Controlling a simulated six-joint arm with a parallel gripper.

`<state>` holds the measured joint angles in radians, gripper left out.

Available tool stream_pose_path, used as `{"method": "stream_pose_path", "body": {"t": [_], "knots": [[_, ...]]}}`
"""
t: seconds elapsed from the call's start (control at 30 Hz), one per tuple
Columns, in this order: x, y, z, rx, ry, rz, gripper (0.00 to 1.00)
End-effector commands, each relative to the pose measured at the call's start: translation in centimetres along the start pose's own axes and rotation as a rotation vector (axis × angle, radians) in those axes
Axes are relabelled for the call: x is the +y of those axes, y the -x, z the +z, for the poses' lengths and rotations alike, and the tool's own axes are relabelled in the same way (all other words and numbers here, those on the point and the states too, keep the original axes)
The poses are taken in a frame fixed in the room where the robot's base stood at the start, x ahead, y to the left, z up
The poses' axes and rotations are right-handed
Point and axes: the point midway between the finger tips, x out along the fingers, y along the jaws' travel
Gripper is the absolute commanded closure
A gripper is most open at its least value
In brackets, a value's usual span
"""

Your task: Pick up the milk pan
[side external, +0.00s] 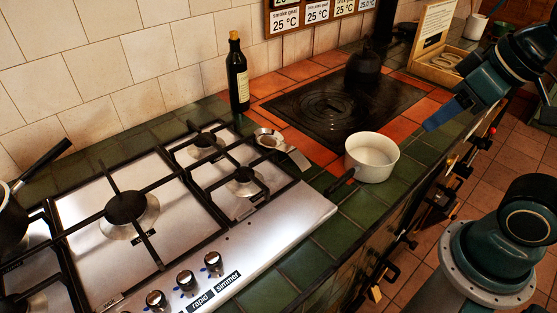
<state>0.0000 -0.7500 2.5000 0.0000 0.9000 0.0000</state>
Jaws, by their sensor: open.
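The milk pan (371,160) is a small cream-white pan with a dark handle (341,182) pointing lower left toward the hob. It stands upright on the tiles at the front edge of the counter, beside the black hotplate. My gripper (428,125) is at the upper right of the pan, in the air and apart from it. Its blue finger part points down and left. The gripper is open, and nothing shows between its fingers. The fingertips are small and hard to make out.
A steel gas hob (180,220) fills the left, with a dark pan (12,215) at its far left. A dark bottle (238,75) stands by the wall. A metal utensil (283,147) lies between hob and hotplate (335,105). A black kettle (364,66) and wooden box (440,60) stand behind.

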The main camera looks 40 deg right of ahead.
Motion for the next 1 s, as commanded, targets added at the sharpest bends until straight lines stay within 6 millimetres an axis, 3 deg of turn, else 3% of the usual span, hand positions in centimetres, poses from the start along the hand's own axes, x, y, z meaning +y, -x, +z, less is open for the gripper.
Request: {"method": "stream_pose_path", "body": {"t": [0.47, 1.0], "knots": [[0.0, -1.2, -1.6, -0.070, -0.144, -0.009, 0.53], [1.1, -7.4, -6.2, -0.323, -0.688, -0.015, 0.53]]}}
